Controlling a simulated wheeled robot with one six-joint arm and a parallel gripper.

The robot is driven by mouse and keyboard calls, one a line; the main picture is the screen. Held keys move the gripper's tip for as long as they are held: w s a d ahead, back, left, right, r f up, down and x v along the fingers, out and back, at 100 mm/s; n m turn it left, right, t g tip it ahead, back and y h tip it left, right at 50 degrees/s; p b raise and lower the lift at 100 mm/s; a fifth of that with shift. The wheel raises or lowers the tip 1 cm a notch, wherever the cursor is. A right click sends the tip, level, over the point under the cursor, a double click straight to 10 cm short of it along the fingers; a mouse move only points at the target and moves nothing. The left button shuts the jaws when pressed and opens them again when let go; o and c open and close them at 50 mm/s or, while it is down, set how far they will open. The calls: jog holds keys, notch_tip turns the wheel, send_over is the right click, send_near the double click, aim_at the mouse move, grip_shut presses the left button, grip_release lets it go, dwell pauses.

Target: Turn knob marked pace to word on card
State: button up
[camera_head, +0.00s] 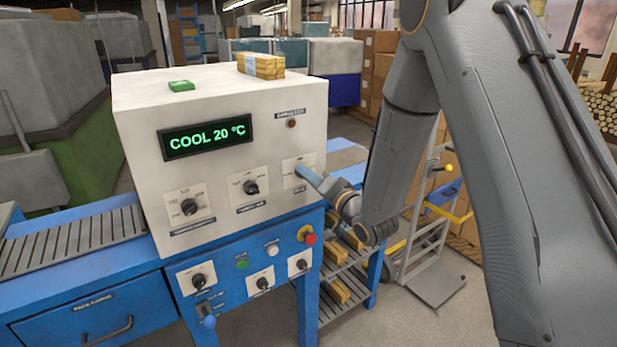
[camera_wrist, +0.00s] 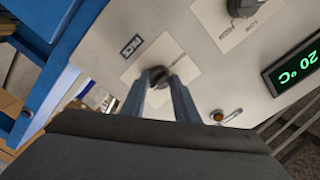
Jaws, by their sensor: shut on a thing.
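My gripper (camera_head: 304,172) is at the upper right knob of the white machine front (camera_head: 255,140). The wrist view shows its two blue-grey fingers (camera_wrist: 161,82) closed on the sides of a dark round knob (camera_wrist: 158,74). This knob sits on a pale dial plate (camera_wrist: 133,76) with a small framed label (camera_wrist: 131,45) beside it. The label and dial words are too small to read. In the head view the fingers hide the knob on its plate (camera_head: 291,163). I cannot make out a card with a readable word.
Two more dark knobs, a left one (camera_head: 189,207) and a middle one (camera_head: 250,187), share the white front. A display (camera_head: 207,137) reads COOL 20 °C. Below are several switches and a red stop button (camera_head: 310,239). A hand truck (camera_head: 425,240) stands at right.

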dwell(0.3)
jog(key=o, duration=1.1)
jog(key=shift+c, duration=0.2)
jog(key=b+v, duration=0.2)
jog(key=v, duration=0.5)
jog(key=shift+s+d, duration=0.25)
jog(key=shift+s, duration=0.1)
